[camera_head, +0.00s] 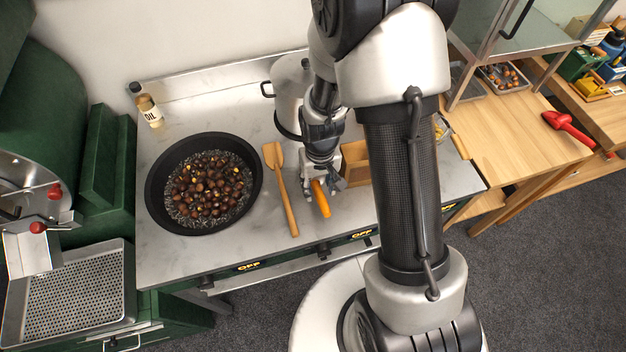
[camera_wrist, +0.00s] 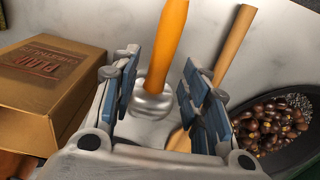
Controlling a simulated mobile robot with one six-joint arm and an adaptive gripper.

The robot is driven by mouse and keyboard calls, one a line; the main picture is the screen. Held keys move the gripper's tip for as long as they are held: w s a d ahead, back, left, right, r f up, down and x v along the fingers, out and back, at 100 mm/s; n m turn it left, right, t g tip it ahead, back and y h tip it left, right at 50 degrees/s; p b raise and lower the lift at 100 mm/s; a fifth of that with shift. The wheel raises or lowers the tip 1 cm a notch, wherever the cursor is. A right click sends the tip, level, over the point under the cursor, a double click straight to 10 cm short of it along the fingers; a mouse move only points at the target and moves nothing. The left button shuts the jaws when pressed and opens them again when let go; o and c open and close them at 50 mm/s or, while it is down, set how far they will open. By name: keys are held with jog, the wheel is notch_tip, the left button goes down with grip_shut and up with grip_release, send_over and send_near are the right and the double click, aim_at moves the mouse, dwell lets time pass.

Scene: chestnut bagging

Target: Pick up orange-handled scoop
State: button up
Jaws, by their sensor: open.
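The scoop's orange handle (camera_head: 320,198) shows on the counter below my gripper (camera_head: 322,178) in the head view. In the wrist view the orange handle (camera_wrist: 168,40) runs up from a metal part (camera_wrist: 152,103) between the two blue-padded fingers. My gripper (camera_wrist: 165,95) is open, with a finger on each side of the scoop and a gap beside the handle. Most of the scoop's metal end is hidden by my gripper in the head view.
A wooden spatula (camera_head: 285,200) lies just left of the scoop. A black pan (camera_head: 152,205) of chestnuts stands further left. A brown box (camera_head: 355,165) is close on the right, and a metal pot (camera_head: 290,85) stands behind. An oil bottle (camera_head: 149,108) is at the back left.

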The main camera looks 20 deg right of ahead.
aim_at(319, 191)
notch_tip(319, 191, down, 4)
jog(key=shift+f+b, duration=0.25)
jog(key=shift+b, duration=0.35)
jog(key=shift+c, duration=0.2)
grip_shut()
